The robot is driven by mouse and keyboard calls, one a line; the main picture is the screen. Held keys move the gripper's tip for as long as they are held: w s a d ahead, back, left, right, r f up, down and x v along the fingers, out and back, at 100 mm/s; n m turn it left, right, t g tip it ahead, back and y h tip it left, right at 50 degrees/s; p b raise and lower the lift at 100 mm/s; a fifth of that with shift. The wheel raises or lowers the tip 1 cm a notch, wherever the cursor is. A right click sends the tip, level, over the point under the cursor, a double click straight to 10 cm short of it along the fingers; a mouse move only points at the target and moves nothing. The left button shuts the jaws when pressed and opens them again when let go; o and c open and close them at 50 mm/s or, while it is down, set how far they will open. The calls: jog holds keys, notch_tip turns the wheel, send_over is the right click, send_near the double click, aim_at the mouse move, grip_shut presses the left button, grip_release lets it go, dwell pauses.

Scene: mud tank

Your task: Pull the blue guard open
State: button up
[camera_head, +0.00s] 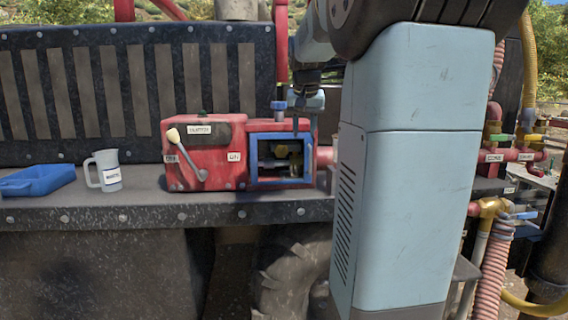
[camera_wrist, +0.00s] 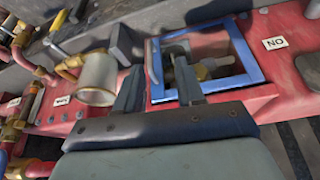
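The blue guard (camera_head: 254,160) is a square frame on the front of a red machine housing (camera_head: 212,168). Brass and grey machinery shows through it. In the wrist view the guard (camera_wrist: 246,50) fills the upper middle, with a pale upright bar along its left edge. My gripper (camera_wrist: 157,68) is open. Its two dark fingers stand apart, one on each side of the guard's left edge in that view. I cannot tell whether either finger touches it. In the head view my arm hides much of the right side, and the fingers are hard to make out.
A lever with a pale knob (camera_head: 173,136) is on the housing's left. Red and brass pipes (camera_head: 492,156) with valves are at the right. A pale cylinder (camera_wrist: 97,78) is left of my fingers.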

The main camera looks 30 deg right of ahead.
aim_at(310, 158)
jog(key=shift+m, duration=0.3)
jog(key=w+d+f, duration=0.2)
jog(key=f, duration=0.2)
jog(key=w+d+f, duration=0.2)
jog(key=f, duration=0.2)
jog(key=w+d+f, duration=0.2)
jog(key=d+f, duration=0.1)
jog(key=f, duration=0.1)
jog(key=shift+f, duration=0.2)
jog(key=shift+c, duration=0.4)
jog(key=shift+a, duration=0.1)
grip_shut()
